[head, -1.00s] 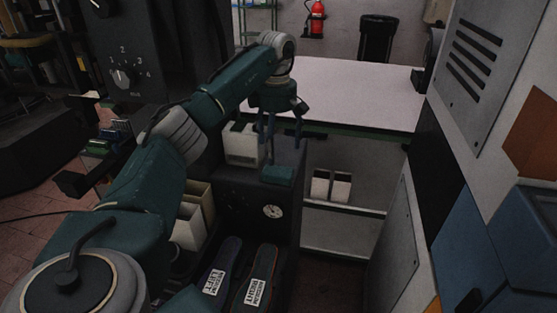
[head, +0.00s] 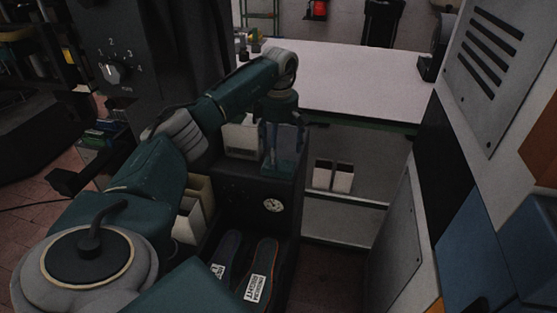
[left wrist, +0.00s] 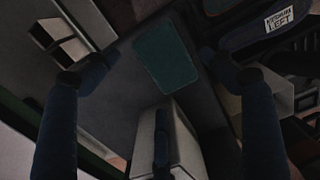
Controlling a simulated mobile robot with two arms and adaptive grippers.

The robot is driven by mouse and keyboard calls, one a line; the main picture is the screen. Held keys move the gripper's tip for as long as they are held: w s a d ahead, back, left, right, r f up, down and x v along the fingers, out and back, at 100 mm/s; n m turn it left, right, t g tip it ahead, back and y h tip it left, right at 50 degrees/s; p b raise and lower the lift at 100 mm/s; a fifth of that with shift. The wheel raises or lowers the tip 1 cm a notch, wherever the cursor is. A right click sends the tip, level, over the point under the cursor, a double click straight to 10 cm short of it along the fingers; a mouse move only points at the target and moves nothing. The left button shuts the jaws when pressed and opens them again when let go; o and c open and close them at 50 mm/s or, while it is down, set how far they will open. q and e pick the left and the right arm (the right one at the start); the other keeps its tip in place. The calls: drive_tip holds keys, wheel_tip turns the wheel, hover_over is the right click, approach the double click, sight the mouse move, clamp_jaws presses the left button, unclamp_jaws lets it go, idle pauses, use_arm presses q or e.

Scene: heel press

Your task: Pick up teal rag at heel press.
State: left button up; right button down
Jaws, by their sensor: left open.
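The teal rag (head: 281,169) lies on the dark top of the press, above its round gauge. In the left wrist view the rag (left wrist: 165,57) is a flat, rounded teal rectangle between and beyond the two spread fingers. My left gripper (head: 283,158) points down over the rag with its fingers apart, partly hiding it in the head view. The same fingers show at both sides of the left wrist view (left wrist: 155,70). Nothing is held between them. Whether the fingertips touch the press top I cannot tell. My right gripper is not in view.
A white box (head: 240,140) stands beside the rag on the press top. Two labelled insoles (head: 258,272) lie below the press front, with pale bins (head: 190,218) to their left. Behind is a white table (head: 350,85); small white boxes (head: 333,177) stand on a shelf below it.

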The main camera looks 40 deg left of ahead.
sight(280, 161)
use_arm(q)
wheel_tip(280, 161, down, 2)
drive_tip(key=shift+d+f, duration=0.1)
drive_tip(key=shift+f, duration=0.15)
drive_tip(key=shift+w+f, duration=0.1)
drive_tip(key=shift+f, duration=0.35)
drive_tip(key=shift+c, duration=0.3)
drive_tip(key=c, duration=0.8)
drive_tip(key=shift+o, duration=0.2)
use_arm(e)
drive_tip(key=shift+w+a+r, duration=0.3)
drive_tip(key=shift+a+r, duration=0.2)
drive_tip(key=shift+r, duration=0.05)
use_arm(q)
drive_tip(key=shift+r, duration=0.2)
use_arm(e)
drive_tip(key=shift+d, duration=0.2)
